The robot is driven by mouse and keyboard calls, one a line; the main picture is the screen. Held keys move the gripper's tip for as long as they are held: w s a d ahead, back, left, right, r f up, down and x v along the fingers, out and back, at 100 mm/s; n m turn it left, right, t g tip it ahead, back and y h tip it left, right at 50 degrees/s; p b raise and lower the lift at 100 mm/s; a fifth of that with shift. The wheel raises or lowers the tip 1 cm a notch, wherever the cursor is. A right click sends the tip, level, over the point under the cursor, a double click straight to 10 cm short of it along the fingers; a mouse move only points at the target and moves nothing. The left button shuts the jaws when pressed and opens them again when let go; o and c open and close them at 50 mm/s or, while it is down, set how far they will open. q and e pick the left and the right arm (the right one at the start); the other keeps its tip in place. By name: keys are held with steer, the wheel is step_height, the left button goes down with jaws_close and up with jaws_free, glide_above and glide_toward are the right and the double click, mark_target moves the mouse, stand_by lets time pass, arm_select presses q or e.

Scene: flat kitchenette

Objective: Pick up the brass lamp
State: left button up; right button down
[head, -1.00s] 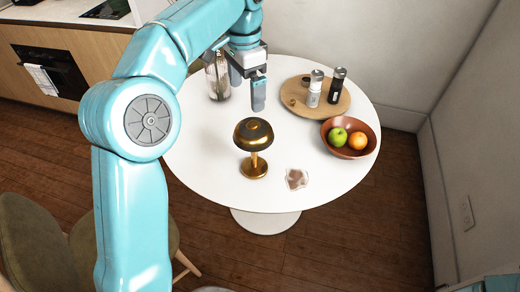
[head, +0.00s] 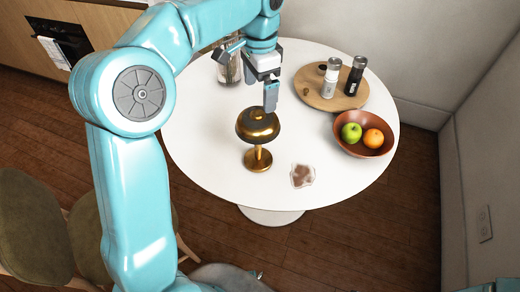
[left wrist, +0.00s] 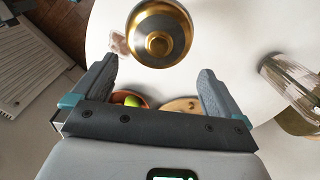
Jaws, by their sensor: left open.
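The brass lamp (head: 258,125) stands upright on the round white table (head: 205,150), with a domed shade, a thin stem and a round base. My left gripper (head: 256,75) is above the table, behind the lamp in the head view and apart from it. In the left wrist view the lamp (left wrist: 158,35) shows at the top middle, beyond the two spread fingers of the left gripper (left wrist: 158,85). Nothing is between the fingers. My right gripper is not in view.
A wooden board (head: 316,98) with a white and a dark shaker stands at the back right. A brown bowl (head: 345,143) holds a green apple and an orange. A glass jar (head: 229,70) stands at the back left. A small brown-and-white item (head: 302,176) lies right of the lamp.

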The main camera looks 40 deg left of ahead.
mark_target(258, 113)
arm_select(q)
steer(key=shift+s+d+f, duration=0.15)
steer(key=shift+s+f, duration=0.4)
steer(key=shift+s, duration=0.2)
steer(key=f, duration=0.5)
steer(key=shift+w+a+b, duration=0.25)
steer(key=shift+w+b, duration=0.15)
steer(key=shift+s+d+f, duration=0.1)
steer(key=shift+s+f, duration=0.1)
steer(key=shift+s, duration=0.1)
steer(key=shift+w+f, duration=0.2)
steer(key=shift+w, duration=0.1)
steer(key=shift+s+r, duration=0.2)
steer(key=shift+s, duration=0.05)
steer(key=c, duration=1.5)
steer(key=shift+f, duration=0.1)
jaws_close()
